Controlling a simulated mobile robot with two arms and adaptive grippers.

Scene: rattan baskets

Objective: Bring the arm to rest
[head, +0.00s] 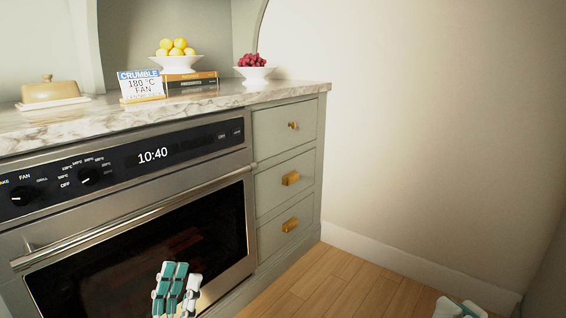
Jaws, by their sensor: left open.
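My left gripper (182,282), teal and white, points up at the bottom of the head view, in front of the dark oven door. It is open and nothing shows between its fingers. A small teal and white part of my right gripper (460,308) shows at the bottom edge on the right, over the wood floor. The rest of it is cut off, so its jaws cannot be judged.
The oven (140,225) has a long handle bar (130,222) near my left gripper. A drawer cabinet (268,160) with brass pulls stands right of it. A marble counter (225,97) holds a recipe card (140,86) and fruit bowls. Bare floor (350,285) lies right.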

